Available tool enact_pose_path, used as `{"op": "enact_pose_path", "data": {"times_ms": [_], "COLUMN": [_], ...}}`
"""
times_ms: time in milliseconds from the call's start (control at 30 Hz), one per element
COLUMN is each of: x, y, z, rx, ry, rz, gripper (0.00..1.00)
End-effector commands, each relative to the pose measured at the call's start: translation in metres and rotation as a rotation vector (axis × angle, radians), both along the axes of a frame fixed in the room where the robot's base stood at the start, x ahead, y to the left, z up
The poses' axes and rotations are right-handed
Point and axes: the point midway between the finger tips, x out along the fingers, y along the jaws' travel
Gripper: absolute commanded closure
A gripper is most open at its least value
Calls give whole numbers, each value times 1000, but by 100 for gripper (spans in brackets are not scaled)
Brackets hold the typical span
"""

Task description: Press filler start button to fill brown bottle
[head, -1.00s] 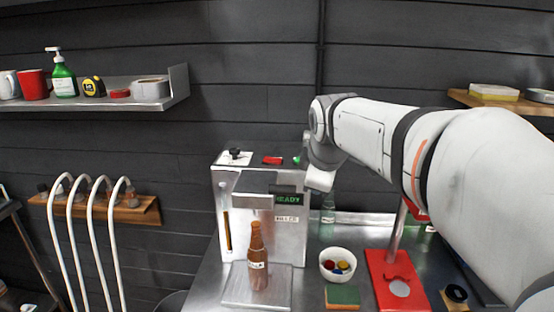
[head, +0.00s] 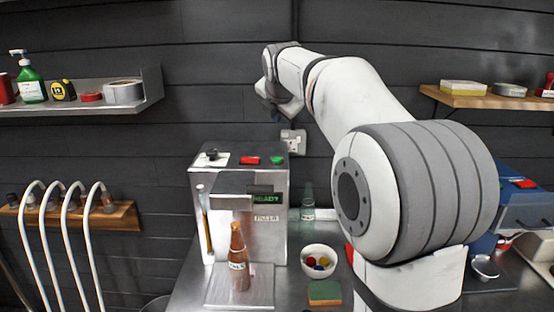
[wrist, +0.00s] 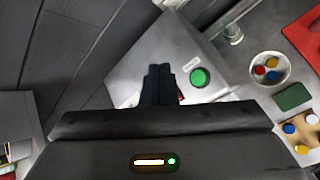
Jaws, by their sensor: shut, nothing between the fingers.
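The filler (head: 215,178) is a metal box with a dark panel reading READY. On its top are a green button (head: 277,160), a red button (head: 249,160) and a black knob (head: 211,153). The brown bottle (head: 238,265) stands upright on the plate in front of the filler. My gripper (wrist: 158,70) is shut and empty, above the filler top. In the wrist view the green button (wrist: 199,77) lies just right of the fingertips, apart from them in the picture. The red button (wrist: 181,95) is mostly hidden behind the fingers.
A white bowl (head: 306,257) of coloured caps and a green sponge (head: 324,291) sit right of the filler. A green glass bottle (head: 308,200) stands behind them. White hoses (head: 66,235) hang at left. Shelves (head: 130,104) are on the back wall.

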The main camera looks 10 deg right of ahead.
Motion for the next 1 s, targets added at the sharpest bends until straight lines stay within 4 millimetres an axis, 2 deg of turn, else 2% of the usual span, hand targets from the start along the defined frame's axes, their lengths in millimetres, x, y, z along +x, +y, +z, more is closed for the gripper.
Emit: {"op": "enact_pose_path", "data": {"times_ms": [267,700,833,1000], "x": [0,-1,0,0], "y": [0,1,1,1], "z": [-13,-72,-84,-89], "rx": [1,2,2,2], "ry": [1,1,1,0], "rz": [0,0,0,0], "gripper": [100,100,100,100]}}
